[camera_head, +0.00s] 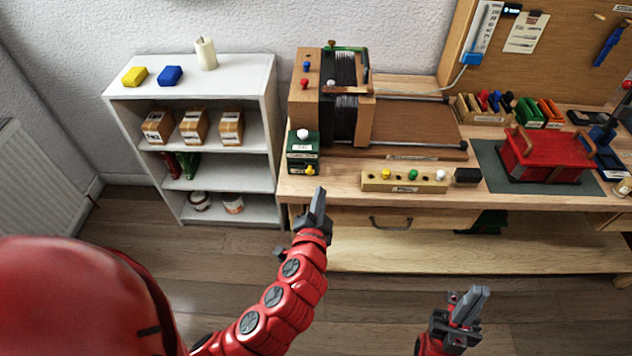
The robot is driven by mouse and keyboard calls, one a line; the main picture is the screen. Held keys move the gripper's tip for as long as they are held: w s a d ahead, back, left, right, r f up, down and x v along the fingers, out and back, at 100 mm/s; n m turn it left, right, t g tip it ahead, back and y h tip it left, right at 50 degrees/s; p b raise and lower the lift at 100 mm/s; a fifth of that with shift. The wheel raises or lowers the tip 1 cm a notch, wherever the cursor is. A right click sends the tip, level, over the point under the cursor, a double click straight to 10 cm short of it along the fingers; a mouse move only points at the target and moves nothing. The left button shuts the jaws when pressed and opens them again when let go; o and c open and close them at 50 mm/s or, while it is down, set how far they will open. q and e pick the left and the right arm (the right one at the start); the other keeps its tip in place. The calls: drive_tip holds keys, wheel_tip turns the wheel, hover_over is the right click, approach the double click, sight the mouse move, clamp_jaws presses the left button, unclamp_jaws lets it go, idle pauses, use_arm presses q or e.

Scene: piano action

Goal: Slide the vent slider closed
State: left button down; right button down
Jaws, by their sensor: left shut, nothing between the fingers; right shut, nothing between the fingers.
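A wooden bellows unit (306,95) with black ribbed folds stands at the back left of the workbench. It carries blue and red knobs, and a white knob sits near the folds. A small green box (302,158) with a white knob on top and a yellow piece low on its front stands at the bench's left front. I cannot tell which part is the vent slider, or its position. My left gripper (318,203) is shut and empty, in front of the bench edge below the green box. My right gripper (469,302) is shut and empty, low in front of the bench.
A wooden strip with coloured knobs (403,188) lies along the front of the workbench (340,190). A black block (467,175) and a red box (541,160) on a dark mat are to its right. A white shelf (197,88) stands left of the bench.

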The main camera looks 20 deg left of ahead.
sight(310, 169)
use_arm(q)
drive_tip(key=p+x, duration=0.1)
drive_tip(key=x, duration=0.2)
drive_tip(key=a+f+p+x, duration=0.1)
drive_tip(key=x, duration=0.3)
drive_tip(key=p+x, duration=0.1)
drive_tip(key=x, duration=0.2)
drive_tip(key=shift+s+a+f+p, duration=0.1)
drive_tip(key=shift+a+f+p, duration=0.25)
drive_tip(key=shift+a+p, duration=0.1)
drive_tip(key=shift+a+f, duration=0.45)
drive_tip(key=shift+f, duration=0.1)
drive_tip(key=a, duration=0.1)
drive_tip(key=s+a, duration=0.1)
drive_tip(key=a, duration=0.3)
drive_tip(key=shift+s, duration=0.3)
drive_tip(key=shift+d, duration=0.1)
